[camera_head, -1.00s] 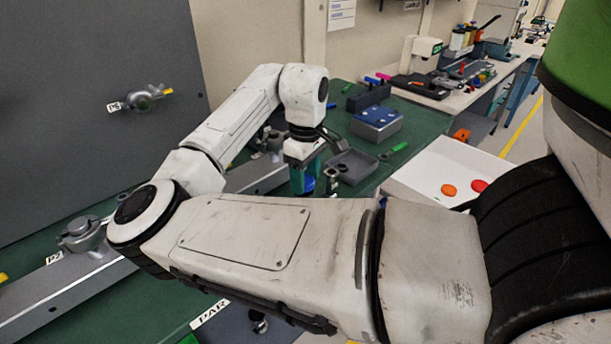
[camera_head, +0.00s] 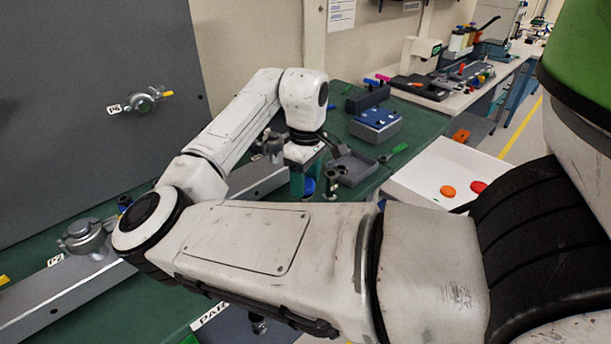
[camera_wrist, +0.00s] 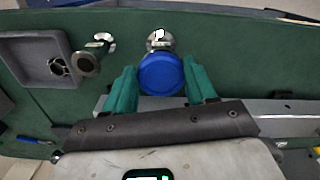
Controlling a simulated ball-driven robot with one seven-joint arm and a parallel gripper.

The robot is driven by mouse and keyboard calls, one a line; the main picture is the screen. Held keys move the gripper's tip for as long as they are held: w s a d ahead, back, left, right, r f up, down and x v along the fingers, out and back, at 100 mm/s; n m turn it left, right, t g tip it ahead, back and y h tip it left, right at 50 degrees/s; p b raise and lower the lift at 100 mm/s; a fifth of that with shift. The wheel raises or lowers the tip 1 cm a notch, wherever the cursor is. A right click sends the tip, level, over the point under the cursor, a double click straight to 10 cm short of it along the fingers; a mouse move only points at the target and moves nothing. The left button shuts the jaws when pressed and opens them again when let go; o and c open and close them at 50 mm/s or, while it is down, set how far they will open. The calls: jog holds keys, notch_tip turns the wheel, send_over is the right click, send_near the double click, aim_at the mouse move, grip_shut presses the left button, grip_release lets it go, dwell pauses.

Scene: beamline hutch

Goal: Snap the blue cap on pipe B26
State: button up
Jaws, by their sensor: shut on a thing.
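The round blue cap (camera_wrist: 161,74) is between the two green fingers of my gripper (camera_wrist: 163,85) in the wrist view. The fingers are shut on its sides. In the head view a small part of the blue cap (camera_head: 309,187) shows under my gripper (camera_head: 305,183); my forearm hides what is below. Just beyond the cap in the wrist view is a metal pipe end (camera_wrist: 160,41), partly covered by it. I cannot tell whether they touch. No B26 label is readable.
Left of the cap in the wrist view are another metal pipe fitting (camera_wrist: 88,62) and a grey tray (camera_wrist: 48,83). A grey rail (camera_wrist: 265,108) runs along the green bench. In the head view, a white bin (camera_head: 415,178) holds orange and red caps.

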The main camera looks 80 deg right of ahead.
aim_at(306, 184)
jog(key=shift+f, duration=0.55)
dwell(0.9)
jog(key=o, duration=1.1)
jog(key=shift+r, duration=0.15)
notch_tip(306, 184, up, 11)
jog(key=shift+f, duration=0.2)
